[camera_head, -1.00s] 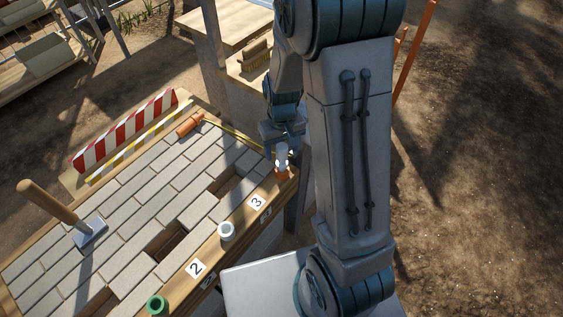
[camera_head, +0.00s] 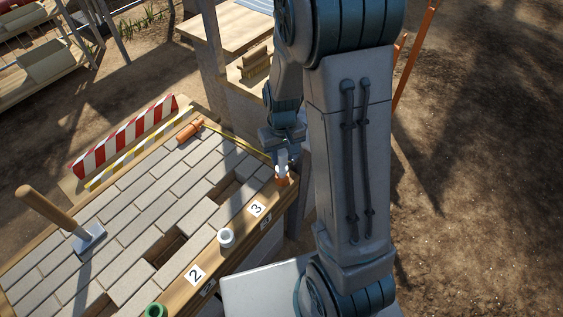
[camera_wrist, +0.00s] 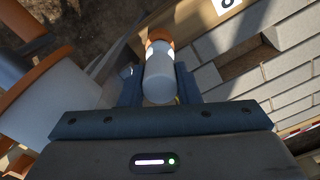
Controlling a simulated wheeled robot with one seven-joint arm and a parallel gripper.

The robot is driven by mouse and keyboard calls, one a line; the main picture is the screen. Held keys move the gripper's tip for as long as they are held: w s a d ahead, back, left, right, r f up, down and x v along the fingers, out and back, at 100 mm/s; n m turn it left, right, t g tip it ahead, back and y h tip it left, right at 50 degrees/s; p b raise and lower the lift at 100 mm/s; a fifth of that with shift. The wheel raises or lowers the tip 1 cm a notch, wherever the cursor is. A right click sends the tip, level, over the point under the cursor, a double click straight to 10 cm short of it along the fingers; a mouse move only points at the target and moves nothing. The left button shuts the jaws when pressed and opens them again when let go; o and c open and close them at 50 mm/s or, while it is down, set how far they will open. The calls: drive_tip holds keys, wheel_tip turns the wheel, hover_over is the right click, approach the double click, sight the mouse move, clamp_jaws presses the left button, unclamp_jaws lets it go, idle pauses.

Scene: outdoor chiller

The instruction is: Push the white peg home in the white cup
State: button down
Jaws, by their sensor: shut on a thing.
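The white cup (camera_head: 226,238) stands upright on the wooden front rail, between labels 2 and 3. A dark opening shows in its top and no peg is seen in it. My gripper (camera_head: 282,160) is at the rail's far right corner, well beyond the white cup. It is shut on a white peg (camera_wrist: 160,80), held between both fingers. An orange cup (camera_head: 281,181) is directly below the peg, and it shows at the peg's far end in the wrist view (camera_wrist: 160,37). I cannot tell how far the peg sits in the orange cup.
A green cup (camera_head: 156,311) stands on the rail at the lower left. The paving has several open gaps.

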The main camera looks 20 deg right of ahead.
drive_tip(key=shift+r+p, duration=0.35)
drive_tip(key=shift+r, duration=0.25)
drive_tip(key=shift+r+p, duration=2)
drive_tip(key=shift+r, duration=0.6)
drive_tip(key=c, duration=1.7)
unclamp_jaws()
clamp_jaws()
